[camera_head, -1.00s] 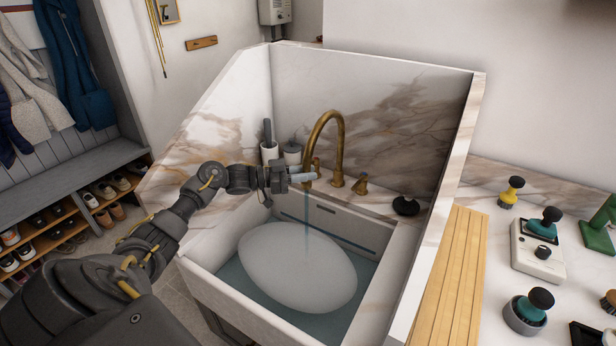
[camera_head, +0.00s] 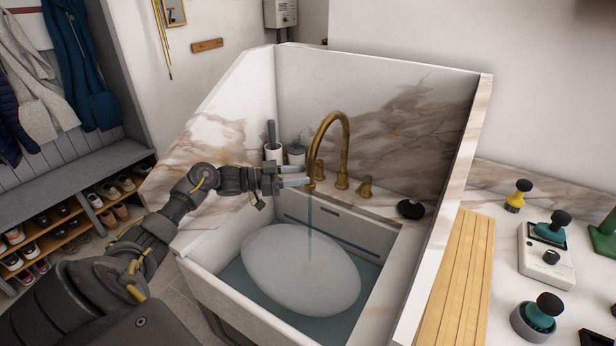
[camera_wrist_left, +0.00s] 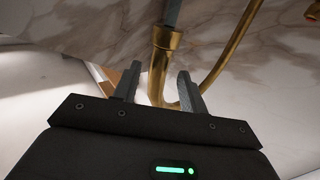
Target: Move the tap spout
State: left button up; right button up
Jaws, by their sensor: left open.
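The brass tap spout (camera_head: 331,122) arches up behind the sink, and its outlet end hangs down on the left with a stream of water falling from it. In the left wrist view the spout's outlet end (camera_wrist_left: 166,40) shows beyond and between my fingers. My left gripper (camera_head: 296,176) is open, its two fingers pointing right at the outlet end of the spout. It also shows in the left wrist view (camera_wrist_left: 158,90) with a clear gap between the fingers. I cannot tell whether a finger touches the spout. My right gripper is not in view.
The sink (camera_head: 226,323) holds water and a large pale oval shape (camera_head: 300,268). Brass handles (camera_head: 365,188) stand beside the spout base. A dark round stopper (camera_head: 410,209) lies on the ledge. A grey pot (camera_head: 296,155) stands behind my gripper. A slatted wooden board (camera_head: 457,285) lies right.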

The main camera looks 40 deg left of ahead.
pick_arm(q)
jog(key=b+v, duration=0.1)
jog(key=v, duration=0.6)
jog(key=shift+s+r, duration=0.1)
